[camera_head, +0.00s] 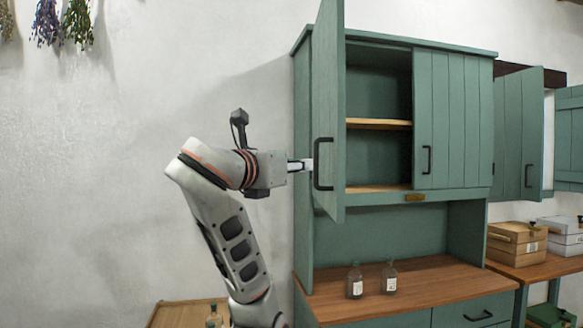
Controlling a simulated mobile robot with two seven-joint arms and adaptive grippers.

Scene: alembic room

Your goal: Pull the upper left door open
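The upper left door (327,95) of the green cabinet stands wide open, swung out towards me. Its outer face is turned to the left. A dark vertical handle (316,178) is on that face, near the free edge. The upper right door (448,120) is closed. My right gripper is not in view.
The open compartment has a wooden shelf (378,124) and looks empty. Two small bottles (354,285) (390,279) stand on the wooden counter (430,288) below. Boxes (517,240) sit on a table at right.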

